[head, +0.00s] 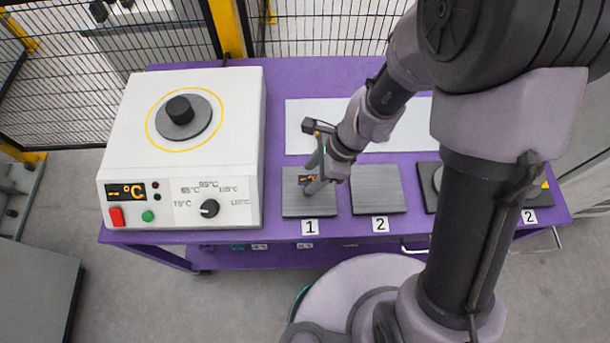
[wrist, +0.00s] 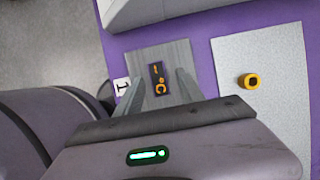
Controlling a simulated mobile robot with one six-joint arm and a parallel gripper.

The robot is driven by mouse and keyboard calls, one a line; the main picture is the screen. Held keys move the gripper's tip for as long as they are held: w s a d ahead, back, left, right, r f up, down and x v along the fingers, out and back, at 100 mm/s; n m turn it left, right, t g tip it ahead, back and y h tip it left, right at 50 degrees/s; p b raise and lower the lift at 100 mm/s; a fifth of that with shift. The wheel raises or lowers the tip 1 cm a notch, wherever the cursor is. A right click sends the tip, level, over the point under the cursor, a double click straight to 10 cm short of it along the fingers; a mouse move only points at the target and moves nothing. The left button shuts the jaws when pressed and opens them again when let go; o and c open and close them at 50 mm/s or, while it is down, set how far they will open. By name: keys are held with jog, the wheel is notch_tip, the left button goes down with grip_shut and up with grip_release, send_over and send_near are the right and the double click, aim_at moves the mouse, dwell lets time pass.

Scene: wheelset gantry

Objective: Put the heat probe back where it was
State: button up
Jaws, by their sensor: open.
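The small dark block with an orange °C display, which looks like the heat probe (wrist: 158,86), is on the grey pad (wrist: 172,58) marked 1. In the head view the probe (head: 308,179) is partly hidden by my fingers. My gripper (head: 315,178) is open and low over pad 1. In the wrist view its two fingers (wrist: 161,82) stand on either side of the probe. I cannot tell whether they touch it.
A white heater (head: 240,150) with a black knob-like piece (head: 180,110) on its disc stands left. A yellow ring-shaped piece (wrist: 249,81) sits on the pale plate (wrist: 280,55) behind pad 1. Pad 2 (head: 378,190) is bare. Mesh fencing (head: 330,25) stands behind the purple table (head: 275,115).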

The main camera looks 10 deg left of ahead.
jog(key=w+d+r+n+t+p, duration=0.1)
jog(key=d+r+n, duration=0.15)
jog(key=r, duration=0.55)
jog(key=d+r+n+t+p, duration=0.1)
jog(key=d+r, duration=0.2)
jog(key=r, duration=0.5)
jog(key=s+d+r+n+t+h, duration=0.1)
jog(key=s+d+r+n+t, duration=0.1)
jog(key=s+d+r+n, duration=0.1)
jog(key=s+d+r+n+t+h, duration=0.1)
jog(key=s+d+r+n+t, duration=0.1)
jog(key=s+d+r+n, duration=0.2)
notch_tip(320, 180, up, 6)
jog(key=s+d, duration=0.1)
jog(key=d, duration=0.2)
jog(key=shift+s+t, duration=0.2)
jog(key=shift+t, duration=0.2)
jog(key=shift+a+n, duration=0.1)
jog(key=shift+n, duration=0.15)
